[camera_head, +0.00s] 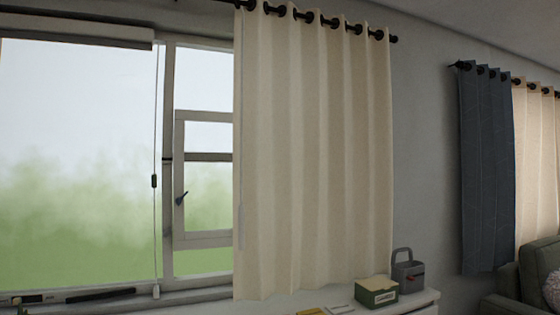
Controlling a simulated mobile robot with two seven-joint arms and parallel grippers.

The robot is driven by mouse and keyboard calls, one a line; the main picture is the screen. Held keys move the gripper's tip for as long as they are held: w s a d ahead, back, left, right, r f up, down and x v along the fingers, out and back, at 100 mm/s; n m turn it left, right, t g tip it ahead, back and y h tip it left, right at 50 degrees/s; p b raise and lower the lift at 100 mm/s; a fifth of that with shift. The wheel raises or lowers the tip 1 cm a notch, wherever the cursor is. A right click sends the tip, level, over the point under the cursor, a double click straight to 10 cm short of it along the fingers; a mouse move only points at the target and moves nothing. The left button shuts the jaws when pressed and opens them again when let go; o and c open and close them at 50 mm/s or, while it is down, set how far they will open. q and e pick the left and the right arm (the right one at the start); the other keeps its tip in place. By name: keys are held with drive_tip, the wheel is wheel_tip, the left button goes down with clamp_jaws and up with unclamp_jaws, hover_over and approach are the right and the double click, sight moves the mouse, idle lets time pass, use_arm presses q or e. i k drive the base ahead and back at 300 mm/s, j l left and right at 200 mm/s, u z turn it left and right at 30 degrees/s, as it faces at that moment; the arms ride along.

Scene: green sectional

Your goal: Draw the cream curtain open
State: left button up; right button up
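The cream curtain (315,160) hangs in soft vertical folds from a dark rod (330,21) by several dark rings. It covers the right part of the window and the wall beside it. Its left edge lies over the window frame, and its hem hangs just above the white surface below. The left part of the window (80,150) is uncovered. Neither of my grippers shows in the head view.
A white cabinet top (425,300) below the curtain holds a green box (376,292) and a grey caddy (408,271). A blind cord (155,230) hangs at the window. Right are a dark blue curtain (487,170), another cream curtain (537,165) and a green sofa (540,270).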

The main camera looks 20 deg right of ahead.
sight(313, 170)
drive_tip(key=i+l, duration=0.15)
drive_tip(key=l, duration=0.25)
drive_tip(key=i+l, duration=0.2)
drive_tip(key=l, duration=0.2)
drive_tip(key=i+l, duration=0.15)
drive_tip(key=l, duration=0.2)
drive_tip(key=i+l+u, duration=0.1)
drive_tip(key=l, duration=0.3)
drive_tip(key=i+l, duration=0.2)
drive_tip(key=l, duration=0.2)
